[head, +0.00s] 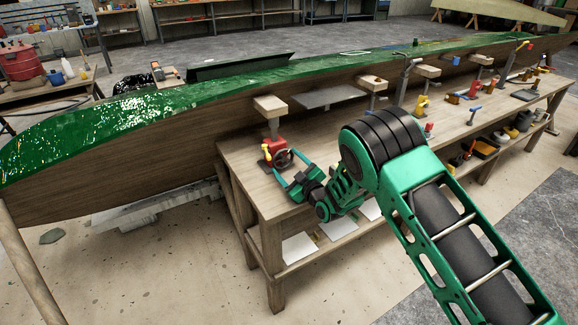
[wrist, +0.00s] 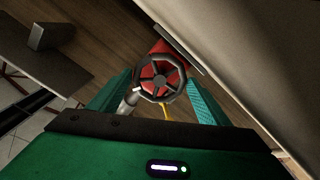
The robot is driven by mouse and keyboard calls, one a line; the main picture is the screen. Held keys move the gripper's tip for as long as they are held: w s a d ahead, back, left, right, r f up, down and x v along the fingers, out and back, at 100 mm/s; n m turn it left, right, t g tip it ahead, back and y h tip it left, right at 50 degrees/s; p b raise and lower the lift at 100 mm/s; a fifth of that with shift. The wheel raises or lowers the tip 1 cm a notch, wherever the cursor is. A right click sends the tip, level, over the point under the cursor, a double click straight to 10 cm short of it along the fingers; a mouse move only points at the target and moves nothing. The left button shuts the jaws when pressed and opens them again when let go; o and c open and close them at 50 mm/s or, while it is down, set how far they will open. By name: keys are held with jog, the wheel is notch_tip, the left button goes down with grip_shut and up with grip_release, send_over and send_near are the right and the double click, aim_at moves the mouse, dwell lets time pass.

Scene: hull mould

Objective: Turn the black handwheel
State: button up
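The black handwheel (wrist: 161,80) is a spoked dark ring with a round hub on a red body (wrist: 174,52). In the head view the handwheel (head: 286,157) sits on the near left end of the workbench, on a red device (head: 270,145). My gripper (wrist: 158,84) is open, with one teal finger to the left of the wheel and one to the right. Gaps show between the fingers and the rim. In the head view my gripper (head: 294,176) is close in front of the wheel. A grey cylinder (wrist: 127,103) and a yellow part (wrist: 166,113) show near the wheel.
The wooden workbench (head: 245,160) carries several clamps and tools to the right. A wooden block (head: 270,104) stands above the red device, under the long green-topped hull (head: 150,110). Open floor (head: 160,260) lies at the front left.

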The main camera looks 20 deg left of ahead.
jog(key=shift+m, duration=2.8)
jog(key=o, duration=0.8)
jog(key=shift+s, duration=0.1)
jog(key=v, duration=0.9)
jog(key=shift+s+d+f, duration=0.2)
jog(key=shift+s+f, duration=0.05)
jog(key=shift+s+d+r, duration=0.2)
jog(key=shift+s+d, duration=0.05)
jog(key=shift+d, duration=0.1)
